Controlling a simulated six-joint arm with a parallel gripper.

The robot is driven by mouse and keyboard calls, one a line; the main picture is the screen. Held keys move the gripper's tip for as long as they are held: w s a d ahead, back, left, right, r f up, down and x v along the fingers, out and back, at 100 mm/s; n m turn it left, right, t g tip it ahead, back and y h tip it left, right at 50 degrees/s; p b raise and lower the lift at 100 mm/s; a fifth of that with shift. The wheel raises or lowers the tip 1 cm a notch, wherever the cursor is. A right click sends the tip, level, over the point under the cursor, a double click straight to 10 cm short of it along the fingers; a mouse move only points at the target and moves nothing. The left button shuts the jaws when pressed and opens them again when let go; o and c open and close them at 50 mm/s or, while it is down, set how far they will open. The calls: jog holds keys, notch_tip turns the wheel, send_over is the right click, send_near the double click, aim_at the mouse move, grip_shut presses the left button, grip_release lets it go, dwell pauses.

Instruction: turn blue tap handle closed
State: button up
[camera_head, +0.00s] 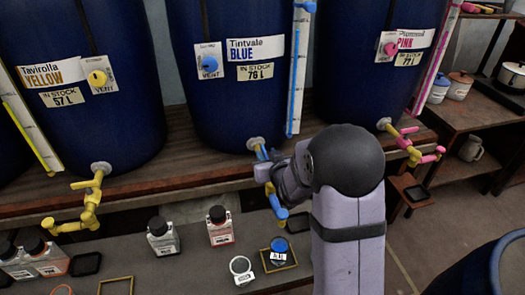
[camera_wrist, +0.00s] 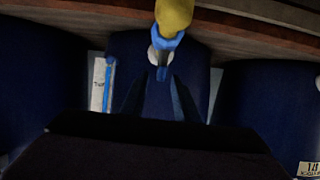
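The blue tap (camera_head: 262,172) comes out of the foot of the middle vat (camera_head: 228,110), labelled Tintvale BLUE. It has yellow and blue parts and a blue spout end (camera_head: 279,209) pointing down. My gripper (camera_wrist: 158,98) is at this tap, with my lilac arm hiding part of it in the head view. In the wrist view the blue handle (camera_wrist: 164,62) shows beyond and between my two dark fingers, under a yellow tap part (camera_wrist: 174,14). The fingers look apart, with the vat visible between them. I cannot tell whether they touch the handle.
A blue-filled cup (camera_head: 279,246) stands in a square frame below the spout. A yellow tap (camera_head: 90,205) is at left, a pink-and-yellow tap (camera_head: 408,145) at right. Several bottles, such as one with a red mark (camera_head: 220,232), stand on the lower bench. A vat rim (camera_head: 508,262) is at lower right.

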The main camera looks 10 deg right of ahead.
aim_at(262, 150)
jog(key=shift+x, duration=3.2)
grip_shut()
